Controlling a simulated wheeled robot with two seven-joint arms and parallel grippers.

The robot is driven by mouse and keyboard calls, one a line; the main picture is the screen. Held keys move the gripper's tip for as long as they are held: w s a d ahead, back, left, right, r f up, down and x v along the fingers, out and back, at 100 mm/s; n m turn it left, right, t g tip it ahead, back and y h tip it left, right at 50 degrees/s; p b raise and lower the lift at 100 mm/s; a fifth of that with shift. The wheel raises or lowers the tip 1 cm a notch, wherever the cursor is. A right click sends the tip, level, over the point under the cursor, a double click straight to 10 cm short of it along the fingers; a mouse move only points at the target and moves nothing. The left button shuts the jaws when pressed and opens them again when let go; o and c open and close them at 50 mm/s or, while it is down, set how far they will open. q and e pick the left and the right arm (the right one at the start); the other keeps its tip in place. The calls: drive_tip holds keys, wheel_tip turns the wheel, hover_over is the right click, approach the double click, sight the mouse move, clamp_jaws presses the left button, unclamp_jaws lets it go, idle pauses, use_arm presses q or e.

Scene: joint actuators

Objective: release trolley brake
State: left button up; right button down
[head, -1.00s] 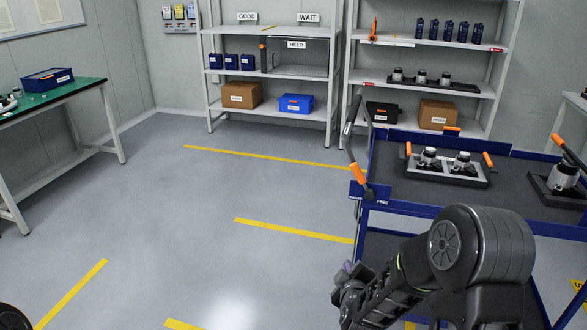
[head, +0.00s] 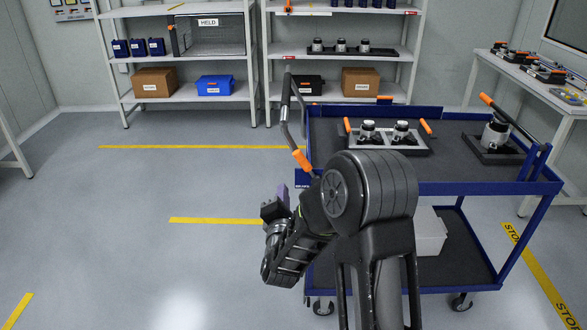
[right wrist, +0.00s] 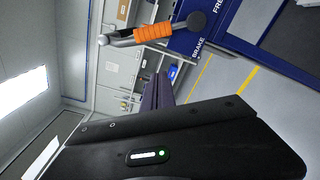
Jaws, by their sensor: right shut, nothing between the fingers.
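The blue trolley (head: 470,188) stands right of centre with a dark top. Its brake lever (head: 301,159) has an orange grip and sits at the trolley's left front corner. In the right wrist view the lever (right wrist: 153,34) joins a black pivot on a blue plate (right wrist: 198,45) marked BRAKE and FREE; its ball-ended rod points left there. My right gripper (head: 276,205) is shut and empty, below and left of the lever, apart from it. Its purplish fingers (right wrist: 160,95) show in the right wrist view, clear of the grip. My left gripper is out of view.
A tray (head: 388,143) with two silver parts and a dark stand (head: 490,150) rest on the trolley. A white box (head: 428,232) is on its lower shelf. Shelving (head: 190,100) lines the back wall, and a white bench (head: 545,95) is at right. Floor at left is clear.

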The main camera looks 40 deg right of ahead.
sight(308, 169)
drive_tip(key=shift+w+d, duration=0.1)
drive_tip(key=shift+w, duration=0.05)
drive_tip(key=w+d+r+p, duration=0.1)
drive_tip(key=w+d, duration=0.4)
drive_tip(key=d, duration=0.2)
drive_tip(key=shift+d+r+p, duration=0.25)
drive_tip(key=shift+r+p, duration=0.1)
drive_tip(key=shift+p, duration=0.05)
